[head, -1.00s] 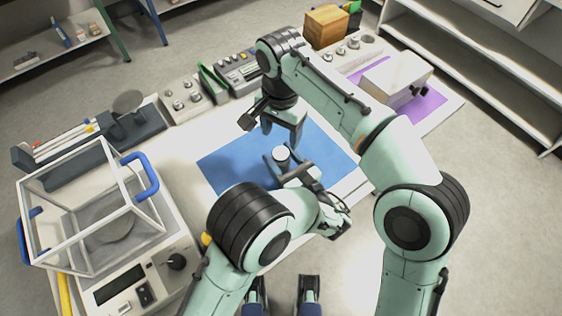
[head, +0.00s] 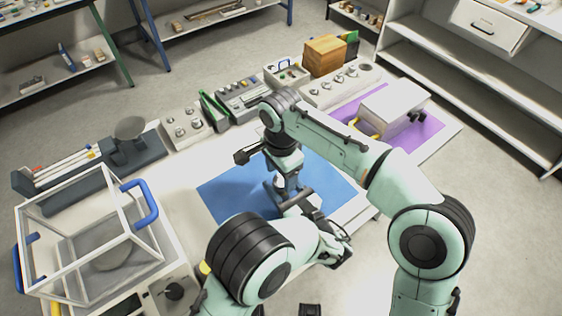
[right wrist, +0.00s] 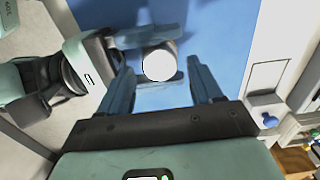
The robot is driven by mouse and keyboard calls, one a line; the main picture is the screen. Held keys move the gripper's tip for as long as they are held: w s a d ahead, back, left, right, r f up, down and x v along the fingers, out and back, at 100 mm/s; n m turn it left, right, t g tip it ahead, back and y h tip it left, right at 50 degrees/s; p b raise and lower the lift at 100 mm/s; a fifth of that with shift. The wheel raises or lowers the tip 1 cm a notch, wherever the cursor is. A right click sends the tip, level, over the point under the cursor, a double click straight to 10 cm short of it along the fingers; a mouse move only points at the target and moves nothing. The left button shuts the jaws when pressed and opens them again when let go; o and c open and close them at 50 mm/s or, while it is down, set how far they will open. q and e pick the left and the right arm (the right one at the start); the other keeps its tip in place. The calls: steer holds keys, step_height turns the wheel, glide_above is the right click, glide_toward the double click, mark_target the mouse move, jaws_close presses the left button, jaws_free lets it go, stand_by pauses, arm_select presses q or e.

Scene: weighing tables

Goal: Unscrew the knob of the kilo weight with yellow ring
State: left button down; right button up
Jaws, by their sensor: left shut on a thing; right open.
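A grey cylindrical weight with a bright white round top (right wrist: 159,64) is over the blue mat (right wrist: 214,50) in the right wrist view. Its yellow ring does not show, and I cannot make out the knob apart from the top. My left gripper (right wrist: 140,62) is shut on the weight from the side, one finger on each side. My right gripper (right wrist: 162,84) is open and points down, its fingers on either side of the white top, not closed on it. In the head view, my right gripper (head: 284,186) covers the weight, and my left gripper (head: 280,198) is partly hidden.
A glass-sided balance (head: 85,235) stands at the left. Trays of small weights (head: 190,122) and a wooden box (head: 325,55) line the back. A white box (head: 394,105) stands on a purple mat (head: 425,128) at the right. The blue mat's left part is clear.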

mark_target(285, 196)
steer(key=shift+f, duration=1.2)
steer(key=c, duration=1.1)
steer(key=shift+o, duration=0.2)
steer(key=n, duration=0.3)
